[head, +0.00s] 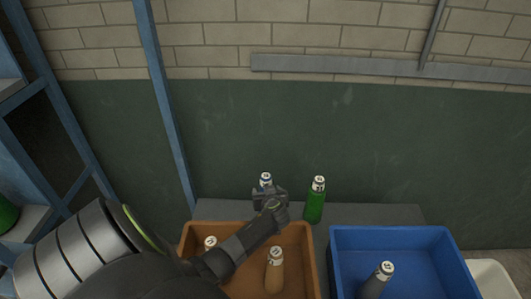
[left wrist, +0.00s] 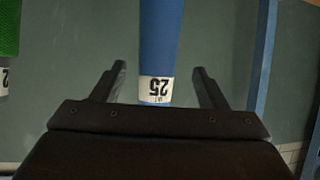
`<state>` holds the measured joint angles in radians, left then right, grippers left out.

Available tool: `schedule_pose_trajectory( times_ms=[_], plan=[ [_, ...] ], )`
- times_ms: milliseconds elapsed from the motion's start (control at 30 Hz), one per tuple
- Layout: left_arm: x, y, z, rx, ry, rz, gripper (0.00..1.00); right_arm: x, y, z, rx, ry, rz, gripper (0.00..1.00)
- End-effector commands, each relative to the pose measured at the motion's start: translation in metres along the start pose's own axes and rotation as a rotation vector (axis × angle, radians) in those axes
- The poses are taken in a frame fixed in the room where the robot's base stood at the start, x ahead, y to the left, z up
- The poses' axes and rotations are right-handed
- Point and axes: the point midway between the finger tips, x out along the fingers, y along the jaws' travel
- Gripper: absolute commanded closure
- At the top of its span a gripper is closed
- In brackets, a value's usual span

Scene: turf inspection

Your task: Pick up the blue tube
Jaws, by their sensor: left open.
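The blue tube (head: 265,179) stands upright on the grey surface behind the orange bin. Only its white-labelled top shows in the head view, with my left gripper (head: 268,192) in front of its lower part. In the left wrist view the blue tube (left wrist: 161,45), its label reading 25, lies between the two fingers of my open left gripper (left wrist: 160,70), with a gap on each side. My right gripper is not in view.
A green tube (head: 315,207) stands to the right of the blue one. The orange bin (head: 190,236) holds tan tubes (head: 274,274). A blue bin (head: 390,236) at right holds a grey tube (head: 376,284). A blue-framed shelf (head: 40,165) stands at left.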

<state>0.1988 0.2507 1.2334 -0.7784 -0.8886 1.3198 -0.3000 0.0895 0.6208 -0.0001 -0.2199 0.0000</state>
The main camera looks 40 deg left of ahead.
Motion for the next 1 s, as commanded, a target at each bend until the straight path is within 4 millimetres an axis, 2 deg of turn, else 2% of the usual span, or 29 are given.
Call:
schedule_pose_trajectory(
  times_ms=[233, 400, 733, 1000],
  plan=[
    [0.023, 0.003, -0.001, 0.001, 0.001, -0.001, 0.33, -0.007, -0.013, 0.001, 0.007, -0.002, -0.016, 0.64],
    [0.033, 0.002, -0.001, 0.000, 0.000, -0.001, 0.33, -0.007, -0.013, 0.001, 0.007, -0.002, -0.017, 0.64],
    [0.036, 0.002, -0.001, -0.001, 0.000, 0.001, 0.33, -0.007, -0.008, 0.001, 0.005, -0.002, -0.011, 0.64],
    [0.036, 0.002, 0.000, -0.001, 0.000, 0.000, 0.68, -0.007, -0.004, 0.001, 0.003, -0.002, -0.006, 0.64]
  ],
)
